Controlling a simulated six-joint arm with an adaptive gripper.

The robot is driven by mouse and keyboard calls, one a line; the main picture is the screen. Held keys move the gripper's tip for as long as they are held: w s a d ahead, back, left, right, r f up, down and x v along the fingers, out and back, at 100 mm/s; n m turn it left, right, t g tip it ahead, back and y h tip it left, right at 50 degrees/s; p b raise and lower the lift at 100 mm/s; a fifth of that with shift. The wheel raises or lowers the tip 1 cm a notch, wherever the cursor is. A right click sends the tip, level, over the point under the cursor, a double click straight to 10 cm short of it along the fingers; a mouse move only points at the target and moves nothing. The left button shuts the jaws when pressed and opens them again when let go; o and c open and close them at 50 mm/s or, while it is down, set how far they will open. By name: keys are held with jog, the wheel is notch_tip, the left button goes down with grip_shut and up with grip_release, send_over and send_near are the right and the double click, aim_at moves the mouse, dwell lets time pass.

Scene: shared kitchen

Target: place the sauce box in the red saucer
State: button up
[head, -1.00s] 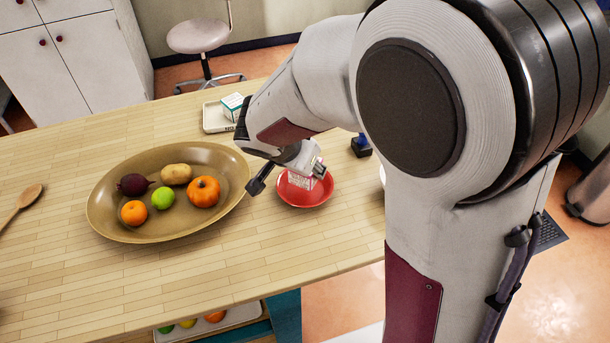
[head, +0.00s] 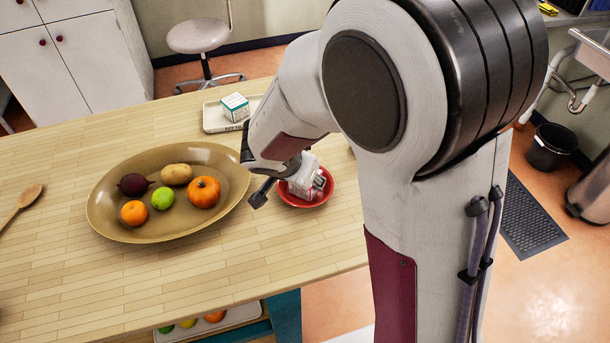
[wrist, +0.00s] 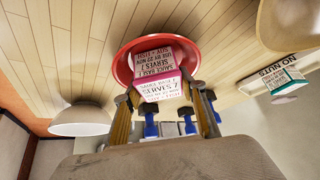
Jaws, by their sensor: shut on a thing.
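The sauce box (wrist: 160,72) is a white carton with black print and a pink band. In the wrist view it stands between the fingers of my gripper (wrist: 160,92), which is shut on it. The red saucer (wrist: 124,66) shows around the far end of the box, so the box is over or inside its rim. Whether it touches the saucer's bottom is hidden. In the head view my gripper (head: 290,190) is low over the red saucer (head: 325,196), and it hides most of the box.
A large tan platter (head: 110,212) with fruit and vegetables lies just left of the saucer. Behind my gripper is a pale tray (head: 213,119) with a teal and white box (head: 235,107). A wooden spoon (head: 25,198) lies at the left. The table's front is clear.

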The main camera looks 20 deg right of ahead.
jog(key=o, duration=1.2)
jog(key=shift+f, duration=0.1)
jog(key=shift+o, duration=0.2)
jog(key=shift+r, duration=0.2)
jog(key=shift+v, duration=0.8)
jog(key=v, duration=1)
jog(key=shift+s+r, duration=0.1)
jog(key=shift+s, duration=0.1)
